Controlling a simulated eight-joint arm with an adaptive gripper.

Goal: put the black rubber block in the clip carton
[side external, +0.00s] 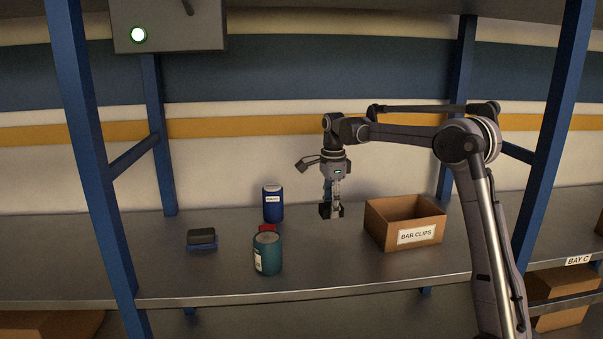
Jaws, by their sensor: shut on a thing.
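My gripper (333,206) points down near the middle of the shelf, left of the carton. It is shut on a small black block (325,211), partly covered by the fingers. I cannot tell whether the block's underside touches the shelf or hangs just above it. The clip carton (418,235) is an open-topped brown cardboard box labelled "BAR CLIPS", standing upright to the right of the gripper. The part of its inside that shows looks empty; its floor is hidden by the front wall.
A dark block with a blue base (202,239) lies at left. Blue posts (90,160) frame the shelf. Shelf between gripper and carton is clear.

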